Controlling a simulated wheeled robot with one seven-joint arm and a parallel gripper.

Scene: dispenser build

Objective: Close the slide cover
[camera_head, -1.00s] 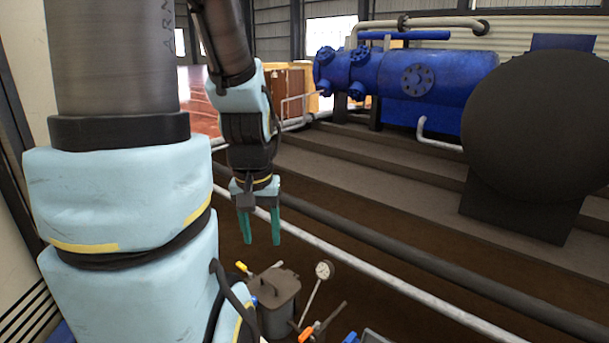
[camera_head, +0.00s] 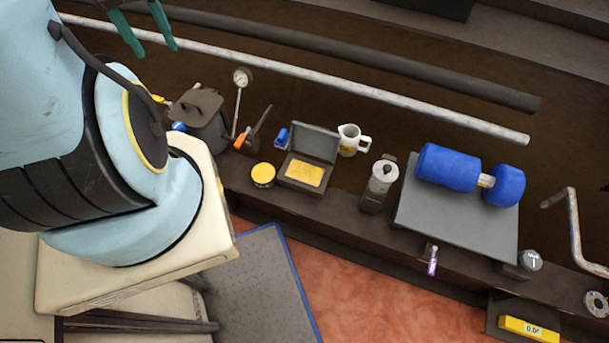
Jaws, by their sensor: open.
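No part is clearly recognisable as a slide cover. A small dark case (camera_head: 303,172) stands on the bench, its grey lid (camera_head: 314,143) raised at the back and a yellow panel (camera_head: 304,172) inside. A small canister (camera_head: 382,183) with a light top and black knob stands to its right on a dark base; I cannot tell whether it has a sliding part. My gripper (camera_head: 155,50) is at the top left, its two teal fingers apart and empty. It is well away from the case and the canister.
On the bench (camera_head: 338,212) are a yellow-topped tin (camera_head: 263,174), a white jug (camera_head: 351,139), a dial gauge (camera_head: 241,78), a dark lidded pot (camera_head: 201,119) and a blue dumbbell-like object (camera_head: 449,166) on a grey plate. A long pale pipe (camera_head: 330,78) runs behind.

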